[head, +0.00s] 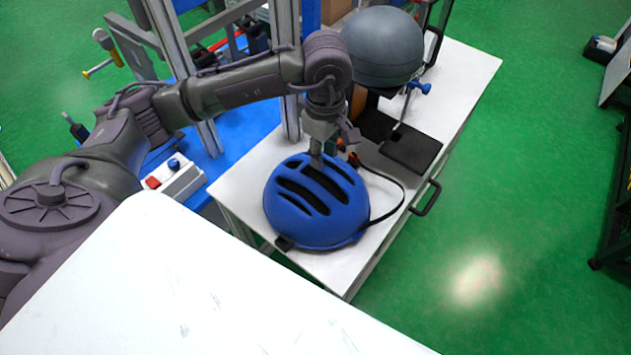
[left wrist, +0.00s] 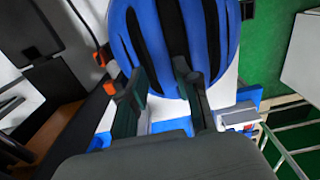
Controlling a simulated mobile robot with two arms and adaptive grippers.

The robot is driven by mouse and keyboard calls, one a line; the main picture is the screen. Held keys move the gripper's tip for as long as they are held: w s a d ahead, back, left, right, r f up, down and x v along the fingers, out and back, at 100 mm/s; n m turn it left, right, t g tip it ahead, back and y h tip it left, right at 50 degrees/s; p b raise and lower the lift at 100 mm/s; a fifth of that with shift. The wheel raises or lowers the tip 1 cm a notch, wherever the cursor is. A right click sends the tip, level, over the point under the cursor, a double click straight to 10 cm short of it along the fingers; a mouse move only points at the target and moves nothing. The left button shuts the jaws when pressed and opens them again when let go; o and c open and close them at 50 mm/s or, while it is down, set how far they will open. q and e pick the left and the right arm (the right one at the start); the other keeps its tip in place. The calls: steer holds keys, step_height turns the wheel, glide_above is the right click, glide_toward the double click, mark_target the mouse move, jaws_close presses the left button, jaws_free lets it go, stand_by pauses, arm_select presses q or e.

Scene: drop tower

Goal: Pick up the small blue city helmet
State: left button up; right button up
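The blue city helmet (head: 318,203) sits on the white table, dome up, with dark vent slots and a black strap trailing on its right side. My left gripper (head: 318,152) points down at the helmet's far edge, very close to the shell. In the left wrist view my gripper's two fingers (left wrist: 160,72) stand apart, with the blue helmet shell (left wrist: 160,30) between and beyond their tips. Whether the fingers touch the shell cannot be told. My right gripper is not in view.
A control box with red and blue buttons (head: 175,180) is left of the table. Green floor is free at right.

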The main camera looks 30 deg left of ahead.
arm_select(q)
step_height(320, 180, down, 5)
steer(key=shift+s+f+p, duration=0.1)
steer(key=shift+p, duration=0.35)
jaws_close()
